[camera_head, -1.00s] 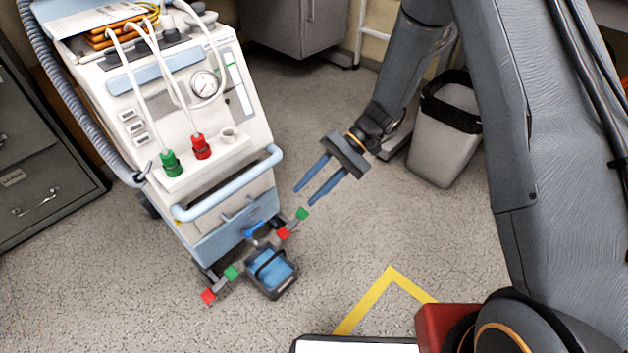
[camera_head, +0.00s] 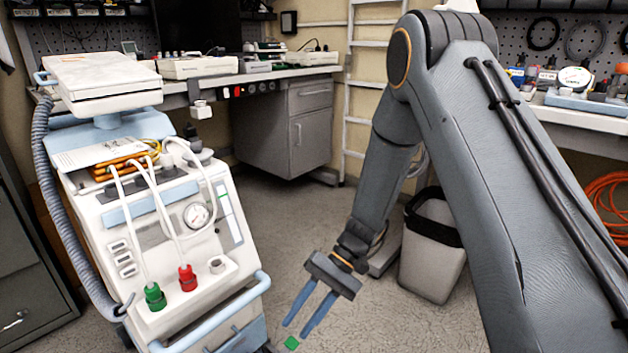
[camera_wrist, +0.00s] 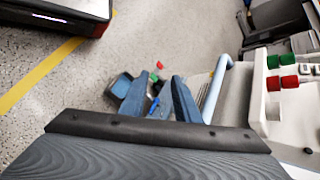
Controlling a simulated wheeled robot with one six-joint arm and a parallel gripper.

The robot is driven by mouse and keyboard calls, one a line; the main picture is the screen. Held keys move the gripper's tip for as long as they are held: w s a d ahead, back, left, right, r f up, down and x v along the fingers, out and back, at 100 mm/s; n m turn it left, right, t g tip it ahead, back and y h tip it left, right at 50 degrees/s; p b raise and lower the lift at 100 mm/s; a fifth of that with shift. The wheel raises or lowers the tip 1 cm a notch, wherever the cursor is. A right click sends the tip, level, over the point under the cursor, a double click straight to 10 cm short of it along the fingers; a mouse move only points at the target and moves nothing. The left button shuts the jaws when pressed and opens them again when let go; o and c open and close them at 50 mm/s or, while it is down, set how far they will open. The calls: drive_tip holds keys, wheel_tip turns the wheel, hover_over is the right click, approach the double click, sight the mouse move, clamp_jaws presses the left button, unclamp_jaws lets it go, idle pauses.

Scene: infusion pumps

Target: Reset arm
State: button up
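My gripper (camera_head: 307,314) hangs at the lower middle of the head view, right of the pump cart. Its two blue fingers are apart with nothing between them. The white pump cart (camera_head: 178,240) stands at the left, with a green connector (camera_head: 155,296) and a red connector (camera_head: 187,277) plugged into its front. In the wrist view the fingers (camera_wrist: 162,98) are spread too, with the cart's pale blue handle (camera_wrist: 216,88) to their right. Below them on the floor is a dark pedal with a blue top (camera_wrist: 121,86), partly hidden by a finger.
A grey waste bin (camera_head: 432,262) stands right of my gripper. A workbench (camera_head: 250,75) with instruments and a drawer cabinet (camera_head: 300,130) are behind. Grey drawers (camera_head: 28,260) stand at the far left. Floor between cart and cabinet is clear. Yellow tape (camera_wrist: 38,76) marks the floor.

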drive_tip(key=s+d+r+n+t+h, duration=0.1)
drive_tip(key=s+r+n+t+h, duration=0.6)
drive_tip(key=s+r, duration=0.9)
drive_tip(key=s+d+r+m+p, duration=0.1)
drive_tip(key=d+r+m+p, duration=0.5)
drive_tip(key=d+r+p, duration=1.5)
wheel_tip(320, 180, up, 4)
drive_tip(key=p, duration=0.7)
drive_tip(key=shift+s+d+r+m+g+h, duration=0.2)
drive_tip(key=shift+s+d+m+g+h, duration=0.1)
drive_tip(key=shift+s, duration=0.1)
